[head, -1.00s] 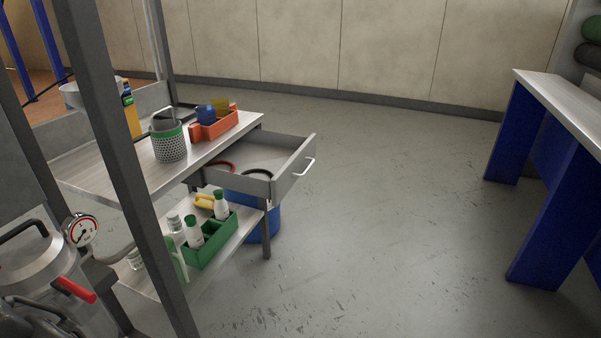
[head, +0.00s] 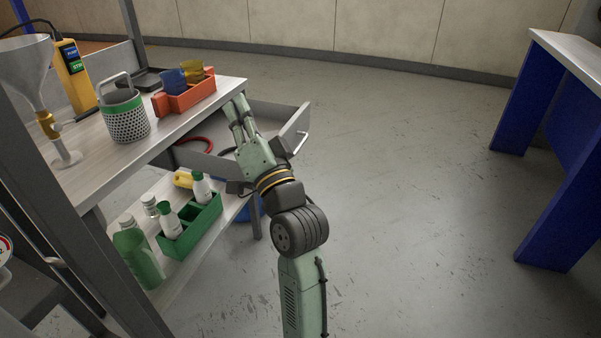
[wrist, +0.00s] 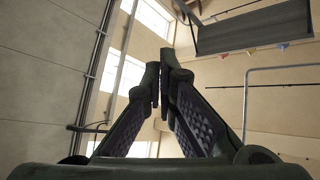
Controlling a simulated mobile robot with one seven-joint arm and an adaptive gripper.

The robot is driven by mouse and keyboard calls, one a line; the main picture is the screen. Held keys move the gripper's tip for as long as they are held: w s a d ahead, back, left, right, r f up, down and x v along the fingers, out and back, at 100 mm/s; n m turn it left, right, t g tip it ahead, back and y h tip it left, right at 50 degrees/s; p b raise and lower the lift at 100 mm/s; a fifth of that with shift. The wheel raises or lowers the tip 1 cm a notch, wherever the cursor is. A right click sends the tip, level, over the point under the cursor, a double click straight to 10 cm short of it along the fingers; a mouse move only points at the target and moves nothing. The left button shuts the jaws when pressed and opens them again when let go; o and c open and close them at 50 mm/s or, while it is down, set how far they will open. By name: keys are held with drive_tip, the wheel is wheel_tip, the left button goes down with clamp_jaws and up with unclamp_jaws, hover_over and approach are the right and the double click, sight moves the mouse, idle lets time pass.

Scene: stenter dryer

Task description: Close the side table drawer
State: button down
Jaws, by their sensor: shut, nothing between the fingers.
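The side table (head: 91,158) stands at the left in the head view, with a light top and a lower shelf. Its drawer (head: 297,128) is pulled out to the right under the top, with a pale bar handle (head: 301,143) on its front. A red ring-shaped item (head: 196,143) lies inside; part of the inside is hidden by my arm. My gripper (head: 240,105) is shut and empty, pointing up and away over the drawer in the picture, beside the table top's right edge. I cannot tell whether it touches anything. In the wrist view the fingers (wrist: 158,85) are together against walls and windows.
An orange caddy (head: 188,97), a perforated green-banded basket (head: 126,118), a funnel (head: 30,70) and a yellow device (head: 74,72) stand on the top. A green bottle carrier (head: 190,232) is on the shelf. A blue-legged bench (head: 565,160) stands right. Floor between is clear.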

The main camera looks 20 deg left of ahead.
drive_tip(key=w+d+f+m+g+h+b, duration=0.1)
drive_tip(key=w+d+f+m+h, duration=0.15)
drive_tip(key=d+f, duration=0.4)
drive_tip(key=w+d+f+m+h+b, duration=0.1)
drive_tip(key=w+d+f+m, duration=0.25)
drive_tip(key=f, duration=0.55)
drive_tip(key=w+d+f+m+g+h, duration=0.1)
drive_tip(key=w+d+f+m+h, duration=0.1)
drive_tip(key=d+f+m, duration=0.35)
drive_tip(key=w+a+f+n+b, duration=0.1)
drive_tip(key=w+a+n+b, duration=0.1)
drive_tip(key=w+a, duration=0.5)
drive_tip(key=shift+a+f, duration=0.4)
drive_tip(key=shift+a, duration=2.45)
drive_tip(key=p, duration=0.8)
approach(201, 148)
drive_tip(key=w+a+r, duration=0.1)
drive_tip(key=w+a, duration=0.1)
drive_tip(key=w+a+r, duration=0.1)
drive_tip(key=w, duration=0.1)
drive_tip(key=shift+a+r, duration=0.35)
drive_tip(key=shift+s+a, duration=0.1)
